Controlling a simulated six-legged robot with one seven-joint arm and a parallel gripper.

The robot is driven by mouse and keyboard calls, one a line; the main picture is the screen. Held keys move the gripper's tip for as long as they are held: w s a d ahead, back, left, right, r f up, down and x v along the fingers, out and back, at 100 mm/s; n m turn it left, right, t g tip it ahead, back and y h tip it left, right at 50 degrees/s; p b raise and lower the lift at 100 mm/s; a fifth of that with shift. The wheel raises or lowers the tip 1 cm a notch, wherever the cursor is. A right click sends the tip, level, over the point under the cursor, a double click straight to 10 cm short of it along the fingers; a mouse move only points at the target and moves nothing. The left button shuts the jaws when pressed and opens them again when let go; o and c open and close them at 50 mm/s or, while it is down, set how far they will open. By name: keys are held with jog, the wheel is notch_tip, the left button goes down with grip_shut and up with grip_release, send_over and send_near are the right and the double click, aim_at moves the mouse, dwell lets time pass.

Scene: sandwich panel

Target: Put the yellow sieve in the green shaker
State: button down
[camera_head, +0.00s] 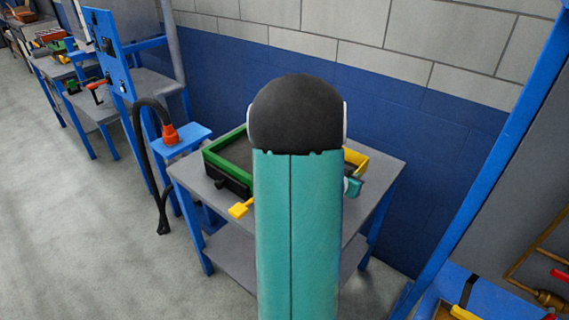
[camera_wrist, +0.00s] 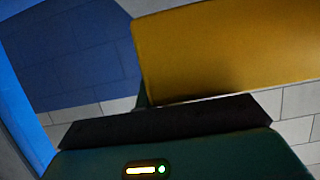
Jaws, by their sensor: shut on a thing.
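The green shaker (camera_head: 222,172) stands on the grey table in the head view. It is a box with a green rim and dark sides, and my arm hides its right part. The yellow sieve (camera_head: 357,159) shows partly to the right of my arm, and a yellow piece (camera_head: 239,210) shows to the left, in front of the shaker. My gripper (camera_head: 353,186) is mostly hidden behind my arm. In the wrist view the yellow sieve (camera_wrist: 230,50) fills the upper right, close to my gripper, which is shut on it. Whether sieve and shaker touch is hidden.
The grey table (camera_head: 385,170) has blue legs and stands near a blue and grey block wall. A blue stand with a black hose (camera_head: 150,120) is at left. A blue frame with a panel (camera_head: 520,170) is at right. Open floor lies at left.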

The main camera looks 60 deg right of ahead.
send_over(346, 211)
notch_tip(346, 211, down, 10)
jog(key=shift+d+f, duration=0.1)
jog(key=shift+d, duration=0.05)
dwell(0.3)
jog(key=c, duration=2)
grip_release()
jog(key=shift+f, duration=0.15)
jog(key=o, duration=0.4)
